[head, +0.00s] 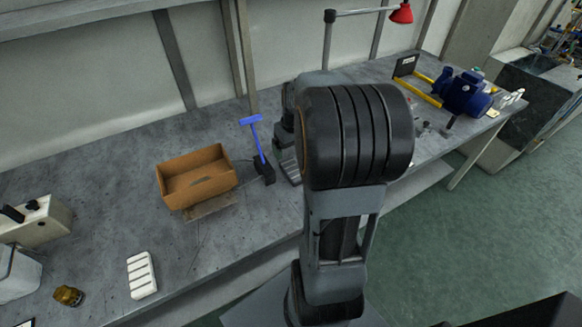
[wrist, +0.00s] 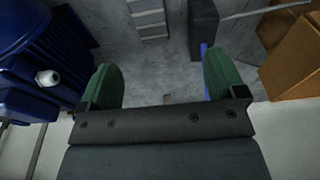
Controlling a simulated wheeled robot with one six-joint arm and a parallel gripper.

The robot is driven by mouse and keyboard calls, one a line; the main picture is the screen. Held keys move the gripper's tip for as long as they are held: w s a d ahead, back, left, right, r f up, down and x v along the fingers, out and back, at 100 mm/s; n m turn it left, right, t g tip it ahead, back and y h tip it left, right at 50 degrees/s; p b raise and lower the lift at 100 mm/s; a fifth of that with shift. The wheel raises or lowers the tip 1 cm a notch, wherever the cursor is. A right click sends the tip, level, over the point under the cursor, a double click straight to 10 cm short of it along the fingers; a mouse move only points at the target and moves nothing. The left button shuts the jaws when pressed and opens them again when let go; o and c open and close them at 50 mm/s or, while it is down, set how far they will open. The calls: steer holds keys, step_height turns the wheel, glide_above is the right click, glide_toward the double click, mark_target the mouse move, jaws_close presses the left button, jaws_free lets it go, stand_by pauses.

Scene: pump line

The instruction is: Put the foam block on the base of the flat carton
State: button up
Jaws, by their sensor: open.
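My gripper (wrist: 160,78) is open in the wrist view, with two green fingertips wide apart and bare grey surface between them. In the head view my arm hides it. A brown open carton (head: 197,180) with raised walls sits on the bench left of my arm, a flap at its front. A brown carton part also shows at the right edge of the wrist view (wrist: 292,55). A white slotted block (head: 142,275), possibly the foam block, lies at the bench's front left. A similar pale slotted shape (wrist: 148,14) shows beyond the fingers.
A blue T-shaped tool (head: 254,135) stands at a dark block (head: 264,173) right of the carton. A blue motor (head: 466,95) is at the far right; it fills the wrist view's left (wrist: 40,50). A small brass part (head: 68,296) lies front left. The left bench middle is clear.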

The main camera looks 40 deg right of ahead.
step_height(320, 180, down, 2)
steer(key=d, duration=0.2)
glide_above(293, 169)
steer(key=s, duration=0.1)
step_height(293, 169, down, 6)
steer(key=shift+r, duration=0.2)
steer(key=shift+w+f, duration=0.2)
steer(key=shift+f, duration=0.85)
steer(key=shift+w+f, duration=0.2)
steer(key=shift+f, duration=0.85)
steer(key=shift+w+f, duration=0.2)
steer(key=shift+f, duration=0.85)
steer(key=shift+c, duration=0.3)
steer(key=c, duration=1)
steer(key=shift+r, duration=0.15)
